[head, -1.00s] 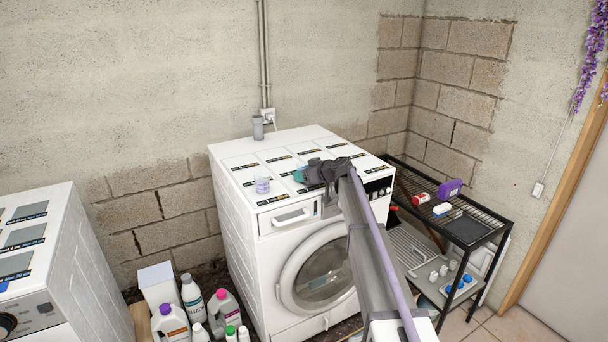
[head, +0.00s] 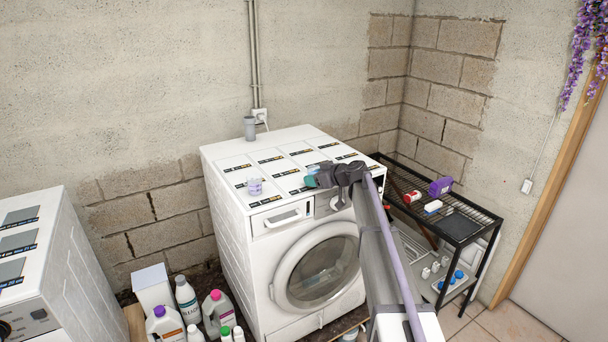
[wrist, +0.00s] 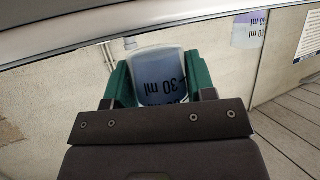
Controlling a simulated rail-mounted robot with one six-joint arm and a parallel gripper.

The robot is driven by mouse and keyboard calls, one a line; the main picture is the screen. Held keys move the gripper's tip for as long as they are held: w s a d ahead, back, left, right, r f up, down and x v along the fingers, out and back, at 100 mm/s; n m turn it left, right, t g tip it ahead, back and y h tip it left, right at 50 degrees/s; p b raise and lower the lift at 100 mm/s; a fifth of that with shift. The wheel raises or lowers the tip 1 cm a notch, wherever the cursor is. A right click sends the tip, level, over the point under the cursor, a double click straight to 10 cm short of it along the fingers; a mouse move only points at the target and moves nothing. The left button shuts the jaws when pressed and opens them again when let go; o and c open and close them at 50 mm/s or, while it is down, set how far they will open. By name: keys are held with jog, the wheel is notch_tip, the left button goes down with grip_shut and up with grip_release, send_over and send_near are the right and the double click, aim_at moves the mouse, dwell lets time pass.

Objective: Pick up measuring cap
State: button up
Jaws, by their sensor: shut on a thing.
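A small translucent bluish measuring cap (wrist: 160,78) with black "30 ml" print is between the green fingers of my gripper (wrist: 160,88) in the wrist view. The fingers are shut on its two sides. In the head view my gripper (head: 311,180) is over the front part of the white washing machine's top (head: 232,163). The cap is mostly hidden there, and I cannot tell its height above the top. A second clear cup with purplish marking (head: 254,187) stands on the top to the left, and also shows in the wrist view (wrist: 248,30).
A grey cup (head: 250,128) stands near the back wall. A black wire rack (head: 470,215) at right holds a purple box (head: 440,187) and small items. Detergent bottles (head: 187,300) stand on the floor at left.

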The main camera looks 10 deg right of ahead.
jog(key=s+d, duration=0.6)
jog(key=s, duration=0.1)
jog(key=shift+d, duration=0.3)
jog(key=shift+s, duration=0.1)
